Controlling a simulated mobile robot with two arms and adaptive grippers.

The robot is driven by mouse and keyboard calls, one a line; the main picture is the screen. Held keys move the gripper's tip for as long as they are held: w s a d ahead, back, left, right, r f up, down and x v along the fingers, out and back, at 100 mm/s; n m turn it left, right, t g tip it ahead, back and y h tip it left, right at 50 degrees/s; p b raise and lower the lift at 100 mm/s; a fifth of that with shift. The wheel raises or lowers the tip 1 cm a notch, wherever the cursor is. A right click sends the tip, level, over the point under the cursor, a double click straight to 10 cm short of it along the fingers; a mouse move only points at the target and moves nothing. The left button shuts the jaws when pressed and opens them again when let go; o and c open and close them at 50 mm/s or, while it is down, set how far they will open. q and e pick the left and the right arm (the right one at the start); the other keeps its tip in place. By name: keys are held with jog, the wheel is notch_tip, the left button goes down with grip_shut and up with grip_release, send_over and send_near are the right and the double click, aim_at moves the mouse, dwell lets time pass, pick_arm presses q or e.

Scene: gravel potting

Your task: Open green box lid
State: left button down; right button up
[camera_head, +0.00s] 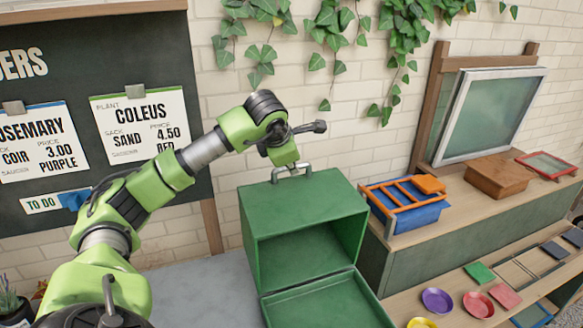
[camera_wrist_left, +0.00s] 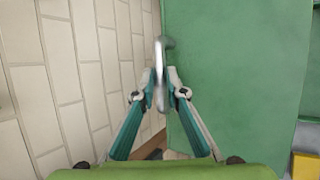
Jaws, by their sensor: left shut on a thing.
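The green box (camera_head: 259,283) stands open in the middle of the head view, its hollow inside facing me. Its upper part, the lid (camera_head: 300,205), is raised and carries a metal handle (camera_head: 303,171). A lower green section with a raised rim spreads out below it toward me. My left gripper (camera_head: 288,167) is at the handle. In the left wrist view its two teal fingers (camera_wrist_left: 160,88) are closed on the metal handle (camera_wrist_left: 159,55), beside the green lid surface (camera_wrist_left: 235,70). My right gripper is not in view.
A white brick wall (camera_head: 340,130) and a dark price board (camera_head: 90,60) are behind. To the right, a wooden bench holds a blue bin (camera_head: 415,215) with an orange rack, a brown box (camera_head: 498,177) and a framed pane (camera_head: 490,115). Coloured saucers (camera_head: 437,300) lie on the lower shelf.

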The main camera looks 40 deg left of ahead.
pick_arm(q)
jog(key=c, duration=2.4)
grip_release()
jog(key=shift+a+f, duration=0.1)
jog(key=shift+f, duration=0.25)
jog(key=o, duration=0.4)
jog(key=shift+r, duration=0.15)
jog(key=shift+c, duration=0.2)
jog(key=shift+s+d+r, duration=0.1)
jog(key=shift+d+r, duration=0.05)
jog(key=shift+d, duration=0.15)
jog(key=shift+s+r, duration=0.15)
jog(key=shift+r, duration=0.15)
jog(key=v, duration=1.1)
jog(key=shift+d, duration=0.3)
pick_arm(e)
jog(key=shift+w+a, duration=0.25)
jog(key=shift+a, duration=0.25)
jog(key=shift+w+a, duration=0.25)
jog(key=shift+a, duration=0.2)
pick_arm(q)
jog(key=shift+s, duration=0.15)
